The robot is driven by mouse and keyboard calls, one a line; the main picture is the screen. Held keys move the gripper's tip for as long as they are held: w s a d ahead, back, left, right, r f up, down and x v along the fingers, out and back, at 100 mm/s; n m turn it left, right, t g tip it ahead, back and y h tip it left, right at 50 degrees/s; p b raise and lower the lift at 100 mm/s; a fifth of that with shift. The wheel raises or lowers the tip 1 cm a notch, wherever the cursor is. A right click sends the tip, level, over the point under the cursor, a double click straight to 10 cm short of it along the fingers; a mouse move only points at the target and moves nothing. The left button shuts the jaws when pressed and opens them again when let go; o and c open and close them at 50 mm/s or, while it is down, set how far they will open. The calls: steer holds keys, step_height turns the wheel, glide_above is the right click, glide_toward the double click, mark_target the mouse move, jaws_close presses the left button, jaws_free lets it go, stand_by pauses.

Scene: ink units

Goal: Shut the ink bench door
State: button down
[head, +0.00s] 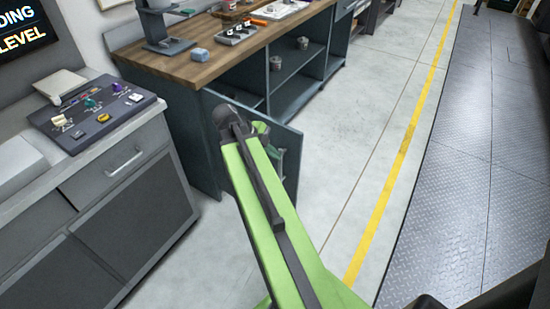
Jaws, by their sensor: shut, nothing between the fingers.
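The ink bench (199,140) is a dark blue-grey unit with a wooden worktop, left of the picture's middle. Its door (292,160) stands open, swung out from the front toward the aisle. Part of the open bay shows behind its top edge. My green arm reaches up from the bottom and covers part of the door. My gripper (274,153) shows only in part beyond the arm, close in front of the door. It is shut and empty. Whether it touches the door I cannot tell, as the arm hides much of it.
Open shelves (297,85) with small metal pots are right of the door bay. Pale floor with a yellow line (407,140) is clear to the right, beside dark metal plating (480,170).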

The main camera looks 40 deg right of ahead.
steer(key=shift+s+d+f+b, duration=0.2)
steer(key=shift+d+f+b, duration=0.55)
steer(key=shift+d, duration=0.5)
steer(key=shift+s+d+f+b, duration=0.2)
steer(key=shift+d+f+b, duration=0.3)
steer(key=shift+d+f, duration=0.6)
steer(key=shift+s+d+f+b, duration=0.2)
steer(key=shift+d+f+b, duration=0.5)
steer(key=shift+d, duration=0.65)
steer(key=shift+a, duration=0.15)
